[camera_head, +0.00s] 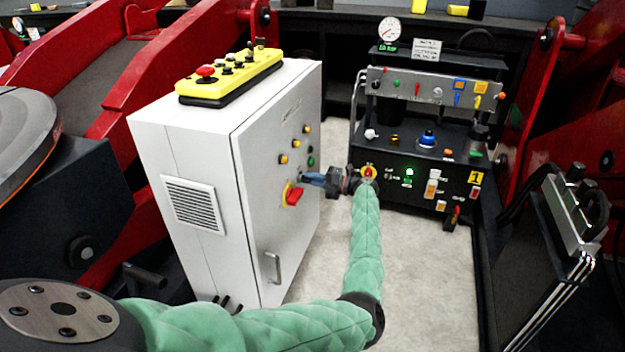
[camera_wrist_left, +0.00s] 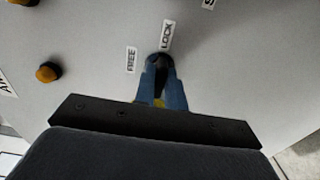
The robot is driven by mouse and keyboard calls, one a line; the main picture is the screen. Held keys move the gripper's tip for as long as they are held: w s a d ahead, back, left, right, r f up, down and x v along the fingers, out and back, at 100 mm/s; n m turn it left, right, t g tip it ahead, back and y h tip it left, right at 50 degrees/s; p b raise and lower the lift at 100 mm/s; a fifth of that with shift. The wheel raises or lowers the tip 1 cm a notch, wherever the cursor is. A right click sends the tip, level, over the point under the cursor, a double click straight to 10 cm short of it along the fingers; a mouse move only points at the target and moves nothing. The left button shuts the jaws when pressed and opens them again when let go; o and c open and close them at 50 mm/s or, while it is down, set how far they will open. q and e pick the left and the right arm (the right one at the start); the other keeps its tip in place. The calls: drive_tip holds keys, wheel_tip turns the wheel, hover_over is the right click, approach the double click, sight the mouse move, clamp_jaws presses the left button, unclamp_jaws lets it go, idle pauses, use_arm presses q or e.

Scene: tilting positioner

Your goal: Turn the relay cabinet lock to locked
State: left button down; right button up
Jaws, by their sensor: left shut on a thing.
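The relay cabinet (camera_head: 185,150) is a white upright box left of centre in the head view, its door (camera_head: 262,215) facing right. In the left wrist view the lock (camera_wrist_left: 160,62) is a dark round knob on the door, below the labels FREE (camera_wrist_left: 131,60) and LOCK (camera_wrist_left: 167,35). My left gripper (camera_head: 314,179) is at the door, its blue fingers (camera_wrist_left: 160,85) shut on the lock knob. The fingers cover much of the knob, and I cannot tell exactly which label it points to. My right gripper is not in view.
A red rotary switch (camera_head: 293,195) and several small buttons (camera_head: 283,159) sit on the door near my gripper. A yellow control pendant (camera_head: 228,77) lies on top. A black control bench (camera_head: 430,140) stands behind. The floor (camera_head: 415,260) between is clear.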

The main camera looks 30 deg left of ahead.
use_arm(q)
drive_tip(key=c, duration=1.5)
unclamp_jaws()
drive_tip(key=shift+o, duration=0.2)
